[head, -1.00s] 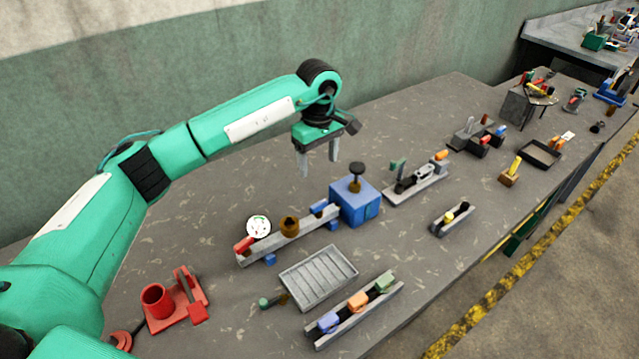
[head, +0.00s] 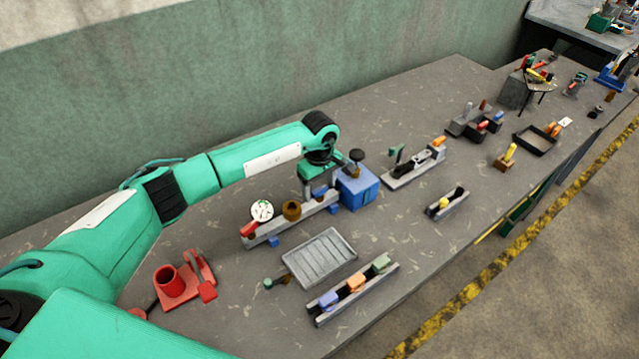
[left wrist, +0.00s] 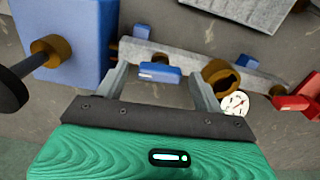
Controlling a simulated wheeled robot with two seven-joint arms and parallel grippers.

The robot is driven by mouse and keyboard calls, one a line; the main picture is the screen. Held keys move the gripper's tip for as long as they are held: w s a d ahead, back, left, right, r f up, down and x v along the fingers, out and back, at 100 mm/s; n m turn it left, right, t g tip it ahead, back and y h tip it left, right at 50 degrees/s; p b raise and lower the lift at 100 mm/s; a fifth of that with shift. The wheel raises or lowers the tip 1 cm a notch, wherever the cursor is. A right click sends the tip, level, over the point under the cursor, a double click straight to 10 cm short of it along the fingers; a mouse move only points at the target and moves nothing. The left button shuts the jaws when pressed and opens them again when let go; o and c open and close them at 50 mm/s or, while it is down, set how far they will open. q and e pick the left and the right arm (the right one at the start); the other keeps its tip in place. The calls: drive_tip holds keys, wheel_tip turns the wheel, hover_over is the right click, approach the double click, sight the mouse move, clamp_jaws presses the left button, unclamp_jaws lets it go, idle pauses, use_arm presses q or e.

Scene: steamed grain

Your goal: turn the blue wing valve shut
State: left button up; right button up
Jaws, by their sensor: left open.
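The blue wing valve (left wrist: 160,72) sits on a grey rail (left wrist: 190,62), close to a blue box. In the left wrist view it lies between the two fingers of my left gripper (left wrist: 162,82), which is open with a gap on each side of the valve. In the head view my left gripper (head: 320,192) is low over the right end of the rail (head: 285,222) and partly hides the blue valve (head: 320,192). I cannot tell whether a finger touches it. My right gripper does not show.
The blue box (head: 358,190) with a dark knob (head: 356,156) stands right beside the valve. A brass fitting (head: 291,210), a white gauge (head: 262,211) and a red handle (head: 250,229) are along the rail. A grey ribbed tray (head: 322,258) lies in front.

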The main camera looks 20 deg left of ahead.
use_arm(q)
drive_tip(key=c, duration=1)
